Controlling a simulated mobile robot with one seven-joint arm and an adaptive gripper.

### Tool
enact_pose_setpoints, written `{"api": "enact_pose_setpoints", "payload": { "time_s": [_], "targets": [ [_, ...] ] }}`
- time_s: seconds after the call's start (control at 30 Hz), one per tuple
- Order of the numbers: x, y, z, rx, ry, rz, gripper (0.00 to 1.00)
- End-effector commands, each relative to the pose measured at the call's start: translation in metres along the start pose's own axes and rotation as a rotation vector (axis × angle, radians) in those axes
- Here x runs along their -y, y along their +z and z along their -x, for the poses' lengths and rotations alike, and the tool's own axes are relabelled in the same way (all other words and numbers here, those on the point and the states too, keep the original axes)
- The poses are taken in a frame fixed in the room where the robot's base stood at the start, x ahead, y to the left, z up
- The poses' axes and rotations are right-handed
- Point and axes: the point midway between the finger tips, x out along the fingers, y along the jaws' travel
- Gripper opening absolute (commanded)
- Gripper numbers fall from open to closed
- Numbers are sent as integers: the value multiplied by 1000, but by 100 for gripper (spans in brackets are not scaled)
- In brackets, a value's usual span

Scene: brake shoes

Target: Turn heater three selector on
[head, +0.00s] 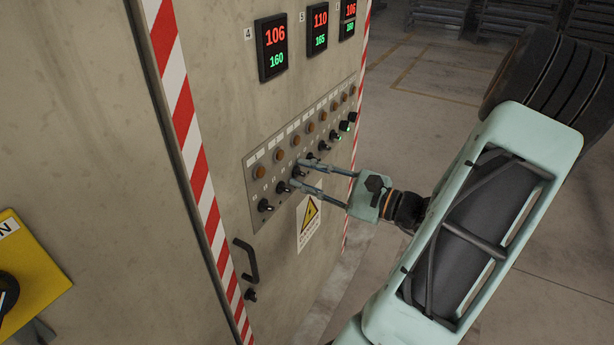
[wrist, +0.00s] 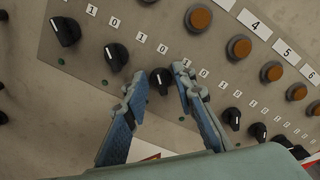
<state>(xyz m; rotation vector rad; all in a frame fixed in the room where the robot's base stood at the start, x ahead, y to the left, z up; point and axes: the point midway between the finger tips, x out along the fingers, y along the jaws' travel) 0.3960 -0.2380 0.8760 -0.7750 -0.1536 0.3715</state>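The heater three selector (wrist: 161,80) is a black rotary knob with a white pointer mark, below the orange button (wrist: 198,18) left of the one labelled 4. In the wrist view it sits between the two fingertips of my gripper (wrist: 160,82). The fingers are apart, one on each side of the knob; I cannot tell whether they touch it. In the head view my gripper (head: 299,173) reaches to the knob row from the right, and the fingers partly hide the knob.
Neighbouring black knobs (wrist: 117,57) lie close on the left, with others (wrist: 231,118) on the right. Orange buttons run above them. Red and green displays (head: 272,47) sit higher on the cabinet. A door handle (head: 246,260) and warning sign (head: 309,217) are below.

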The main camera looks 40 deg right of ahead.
Motion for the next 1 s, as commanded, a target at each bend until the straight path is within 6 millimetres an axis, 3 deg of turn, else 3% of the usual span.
{"api": "enact_pose_setpoints", "payload": {
  "time_s": [0.17, 0.4, 0.73, 1.0],
  "targets": [
    [0, 0, 0, 0, 0, 0, 25],
    [0, 0, 0, 0, 1, 0, 0],
    [2, 2, 0, 1, 1, -40, 0],
    [5, 5, 0, 1, 2, -205, 0]
  ]
}}
